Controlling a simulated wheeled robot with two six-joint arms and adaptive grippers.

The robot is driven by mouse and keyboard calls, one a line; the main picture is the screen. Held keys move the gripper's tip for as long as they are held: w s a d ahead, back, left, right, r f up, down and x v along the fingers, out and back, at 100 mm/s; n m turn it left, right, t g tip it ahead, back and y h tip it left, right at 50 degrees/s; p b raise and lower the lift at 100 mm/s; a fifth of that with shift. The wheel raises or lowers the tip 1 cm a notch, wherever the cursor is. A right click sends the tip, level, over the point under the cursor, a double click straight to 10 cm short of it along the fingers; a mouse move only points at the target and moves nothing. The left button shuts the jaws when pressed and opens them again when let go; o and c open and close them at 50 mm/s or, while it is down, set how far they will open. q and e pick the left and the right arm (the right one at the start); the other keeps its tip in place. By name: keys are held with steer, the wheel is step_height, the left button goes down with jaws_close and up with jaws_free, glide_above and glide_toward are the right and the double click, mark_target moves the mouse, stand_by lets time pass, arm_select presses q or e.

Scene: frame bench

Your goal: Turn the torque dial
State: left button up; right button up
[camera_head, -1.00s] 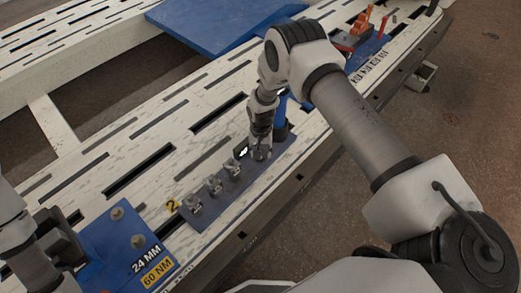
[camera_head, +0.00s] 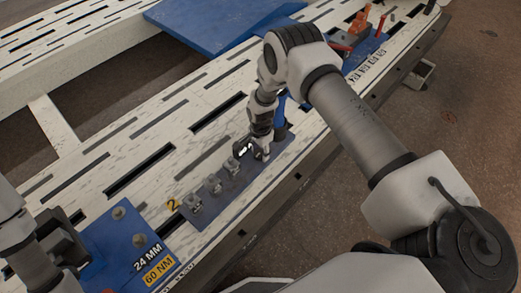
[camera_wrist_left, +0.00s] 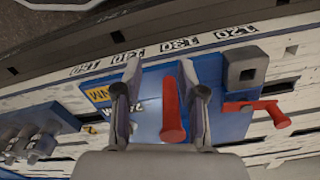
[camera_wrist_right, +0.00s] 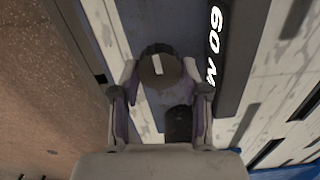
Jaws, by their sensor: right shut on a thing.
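The torque dial is a dark round knob (camera_wrist_right: 158,68) with a white mark on its face. It sits between the fingertips of my right gripper (camera_wrist_right: 160,76), which is shut on its sides. In the head view, my right gripper (camera_head: 262,150) is low over the far end of a dark mounting strip (camera_head: 225,192) and hides the dial. Beside the dial, a black display (camera_wrist_right: 216,60) shows white characters starting with "60". My left gripper (camera_wrist_left: 161,92) is open, its fingers apart, with a red handle (camera_wrist_left: 172,108) showing between them; I cannot tell its depth.
Several small metal fittings (camera_head: 215,183) stand on the strip near a yellow "2" tag (camera_head: 173,204). A blue plate (camera_head: 118,238) marked 24 MM and 60 NM lies at the lower left. Red clamps (camera_head: 358,28) stand at the far right.

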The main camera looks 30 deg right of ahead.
mark_target(260, 153)
steer(key=shift+s, duration=0.15)
stand_by(0.3)
steer(key=o, duration=1.1)
steer(key=shift+a, duration=0.1)
steer(key=shift+o, duration=0.2)
steer(key=shift+r, duration=0.2)
step_height(260, 153, up, 12)
steer(key=shift+f, duration=0.2)
